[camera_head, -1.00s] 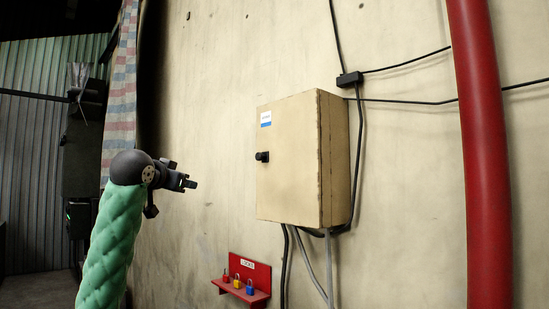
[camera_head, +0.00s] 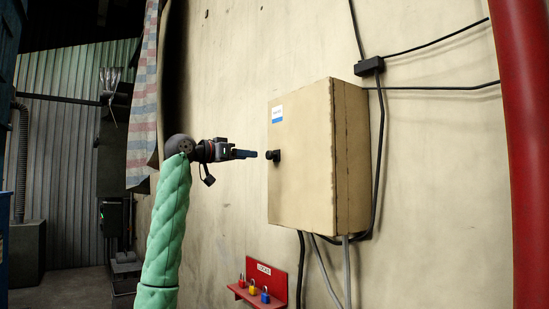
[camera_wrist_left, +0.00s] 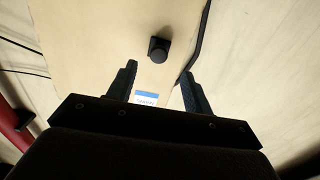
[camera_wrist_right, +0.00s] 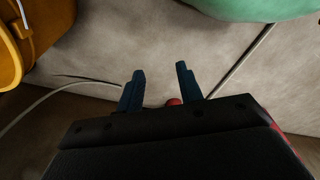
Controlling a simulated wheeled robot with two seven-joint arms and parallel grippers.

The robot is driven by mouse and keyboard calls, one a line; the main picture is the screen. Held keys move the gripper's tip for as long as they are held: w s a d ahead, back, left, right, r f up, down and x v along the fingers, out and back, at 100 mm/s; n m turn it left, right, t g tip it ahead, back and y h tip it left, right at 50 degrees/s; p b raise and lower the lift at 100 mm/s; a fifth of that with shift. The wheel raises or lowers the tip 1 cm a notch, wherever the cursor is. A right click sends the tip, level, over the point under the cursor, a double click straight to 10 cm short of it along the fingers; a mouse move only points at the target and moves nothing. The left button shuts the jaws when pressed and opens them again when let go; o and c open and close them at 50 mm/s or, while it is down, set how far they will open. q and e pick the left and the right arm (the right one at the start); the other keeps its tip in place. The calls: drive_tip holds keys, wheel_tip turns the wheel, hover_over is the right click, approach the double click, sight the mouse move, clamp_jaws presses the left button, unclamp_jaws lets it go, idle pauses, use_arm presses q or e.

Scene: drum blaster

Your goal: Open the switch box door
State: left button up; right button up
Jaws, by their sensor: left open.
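The beige switch box (camera_head: 302,160) hangs on the wall with its door shut. A black knob (camera_head: 273,155) sticks out near the left edge of the door. My left gripper (camera_head: 254,154) is level with the knob, just left of it and apart from it. In the left wrist view, the left gripper (camera_wrist_left: 160,85) is open and empty, its fingers pointing toward the knob (camera_wrist_left: 159,49) on the door. A blue and white label (camera_wrist_left: 147,97) shows between the fingers. My right gripper (camera_wrist_right: 159,88) is open and empty in the right wrist view, away from the box.
A red lock rack (camera_head: 265,284) with small padlocks is on the wall below the box. Dark cables (camera_head: 381,150) and a thick red pipe (camera_head: 527,150) run right of it. An orange object (camera_wrist_right: 35,45) is near the right gripper. The wall left of the box is clear.

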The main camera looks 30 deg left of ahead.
sight(268, 155)
use_arm(q)
drive_tip(key=p+x, duration=0.1)
drive_tip(key=x, duration=0.1)
drive_tip(key=p+x, duration=0.1)
drive_tip(key=x, duration=0.1)
drive_tip(key=p+x, duration=0.1)
drive_tip(key=x, duration=0.1)
drive_tip(key=shift+w+d+r+p, duration=0.1)
drive_tip(key=shift+w+r+p, duration=0.1)
drive_tip(key=shift+r+p, duration=0.15)
drive_tip(key=shift+w+d+f, duration=0.1)
drive_tip(key=shift+w+d, duration=0.05)
drive_tip(key=shift+w, duration=0.3)
use_arm(e)
drive_tip(key=s+d+f, duration=0.3)
drive_tip(key=s+f, duration=0.1)
drive_tip(key=f, duration=0.1)
drive_tip(key=shift+f+t, duration=0.4)
use_arm(q)
drive_tip(key=shift+c, duration=0.2)
clamp_jaws()
use_arm(e)
drive_tip(key=shift+w+d, duration=0.1)
